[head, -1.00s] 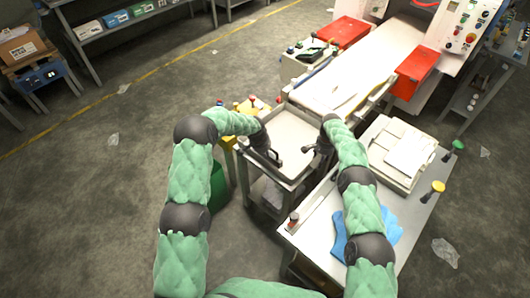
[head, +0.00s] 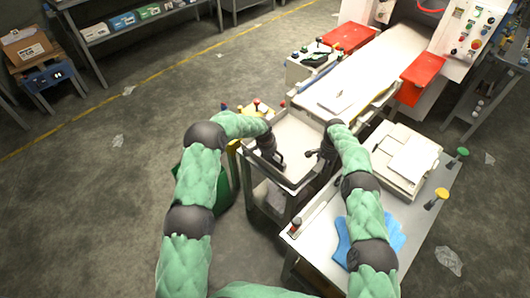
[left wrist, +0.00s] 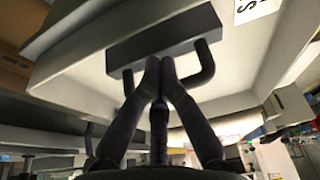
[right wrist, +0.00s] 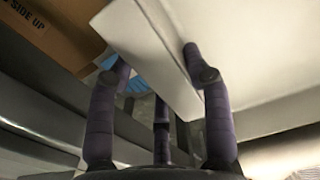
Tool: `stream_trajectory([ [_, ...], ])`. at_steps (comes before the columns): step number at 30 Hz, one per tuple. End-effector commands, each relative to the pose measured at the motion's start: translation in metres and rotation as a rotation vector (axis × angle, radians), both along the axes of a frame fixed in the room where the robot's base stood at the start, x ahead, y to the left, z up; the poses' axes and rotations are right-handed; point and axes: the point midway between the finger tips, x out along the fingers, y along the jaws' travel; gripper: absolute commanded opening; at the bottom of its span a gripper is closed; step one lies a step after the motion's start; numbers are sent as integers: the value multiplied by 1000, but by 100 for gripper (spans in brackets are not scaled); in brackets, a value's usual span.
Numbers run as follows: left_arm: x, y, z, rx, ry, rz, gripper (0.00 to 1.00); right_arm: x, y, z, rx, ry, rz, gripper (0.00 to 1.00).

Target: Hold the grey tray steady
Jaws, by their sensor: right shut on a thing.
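The grey tray (head: 298,136) is shallow and pale inside. It sits on top of a small cart between my two arms in the head view. My left gripper (left wrist: 160,62) is shut at a dark bracket handle (left wrist: 165,40) on the tray's side; its fingertips meet across the handle's bar, part of which they hide. My right gripper (right wrist: 158,75) has its fingers either side of the tray's pale edge (right wrist: 150,50) and is shut on it. In the head view the left gripper (head: 279,162) and right gripper (head: 312,154) are small, at the tray's near sides.
A side table (head: 315,232) at the right holds a blue cloth (head: 350,240) and a pale box (head: 395,155). A machine with a long white bed (head: 360,70) and red blocks (head: 425,78) stands behind. The floor at the left is open.

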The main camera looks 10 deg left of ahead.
Motion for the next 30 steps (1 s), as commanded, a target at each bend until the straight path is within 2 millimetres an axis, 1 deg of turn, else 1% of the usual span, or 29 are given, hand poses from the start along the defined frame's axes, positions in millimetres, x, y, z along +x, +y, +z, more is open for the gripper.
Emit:
stream_trajectory([
  [1, -4, 3, 0, 0, 0, 1, 0, -3, 1, -4, -1, 8, 3, 0],
  [8, -33, 18, 0, 0, 2, 1, 0, -3, 1, -4, -1, 8, 3, 0],
  [9, -32, 18, 10, 0, -4, 0, 0, -3, 1, -4, -1, 8, 3, 0],
  [18, -45, 25, 60, 0, -2, 0, 0, -3, 1, -4, -1, 8, 3, 0],
  [21, -49, 27, 74, 1, -1, -1, 0, -3, 1, -4, -1, 8, 3, 0],
  [27, -54, 30, 91, 0, 0, 0, 0, -3, 1, -4, -1, 8, 3, 0],
  [30, -56, 30, 94, -6, -2, -2, 0, -3, 1, -4, -1, 8, 3, 0],
])
